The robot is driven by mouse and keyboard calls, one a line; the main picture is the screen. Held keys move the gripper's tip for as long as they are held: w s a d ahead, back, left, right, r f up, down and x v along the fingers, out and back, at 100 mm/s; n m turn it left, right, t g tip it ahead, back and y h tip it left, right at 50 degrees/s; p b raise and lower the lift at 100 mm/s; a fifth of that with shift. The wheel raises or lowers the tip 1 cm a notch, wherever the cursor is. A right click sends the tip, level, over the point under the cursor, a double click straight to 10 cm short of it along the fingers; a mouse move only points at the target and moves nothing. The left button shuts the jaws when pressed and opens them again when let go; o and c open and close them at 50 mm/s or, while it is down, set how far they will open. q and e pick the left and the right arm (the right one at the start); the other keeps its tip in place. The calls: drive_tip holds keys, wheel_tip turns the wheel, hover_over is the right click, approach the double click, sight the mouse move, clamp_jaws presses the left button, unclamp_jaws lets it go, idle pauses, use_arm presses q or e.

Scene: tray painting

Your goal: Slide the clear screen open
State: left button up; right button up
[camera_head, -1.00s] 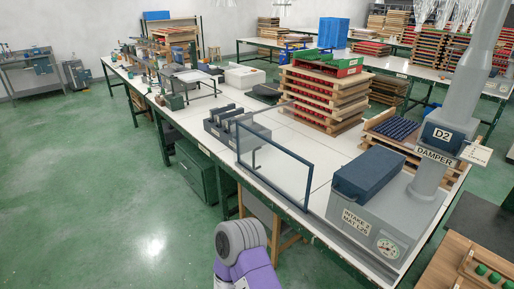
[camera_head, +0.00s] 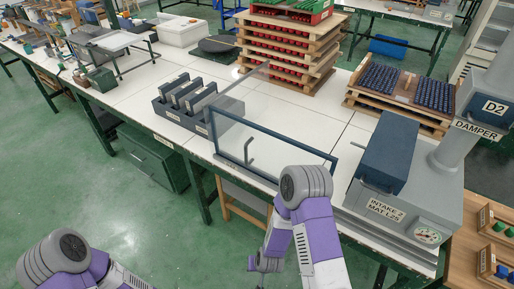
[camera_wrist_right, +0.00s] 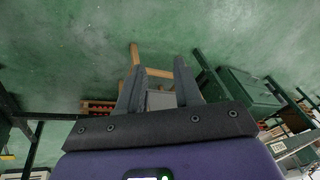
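The clear screen (camera_head: 285,155) is a see-through panel in a dark blue frame, standing upright along the front of the white bench. A dark upright handle (camera_head: 248,153) shows at its left part. My right arm's grey and purple links stand in front of the screen's lower right, in the head view. My right gripper (camera_wrist_right: 159,72) shows in the right wrist view, with its two dark fingers apart and nothing held. It points down toward the floor and a wooden stool, away from the screen. My left arm is at the lower left of the head view; its gripper is out of sight.
A dark rack (camera_head: 198,108) stands left of the screen. The intake box (camera_head: 388,155) with a blue lid and gauge is at its right. Stacked wooden trays (camera_head: 290,50) stand behind. A green cabinet (camera_head: 150,158) is under the bench. The floor at left is clear.

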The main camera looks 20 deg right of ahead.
drive_tip(key=w+d+r+t+h, duration=0.1)
drive_tip(key=w+r+t+h, duration=0.15)
drive_tip(key=w, duration=0.35)
drive_tip(key=w+d+r+t+h, duration=0.2)
drive_tip(key=w+r, duration=0.2)
drive_tip(key=w, duration=0.3)
drive_tip(key=m+t+h+p, duration=0.2)
drive_tip(key=m+t+h, duration=0.35)
drive_tip(key=h, duration=0.25)
approach(246, 165)
wheel_tip(246, 165, up, 4)
drive_tip(key=w+d, duration=0.2)
drive_tip(key=w, duration=0.1)
drive_tip(key=shift+n+h, duration=0.25)
drive_tip(key=shift+n, duration=0.1)
drive_tip(key=shift+b+x, duration=0.5)
drive_tip(key=shift+x, duration=3.05)
drive_tip(key=shift+r, duration=0.1)
clamp_jaws()
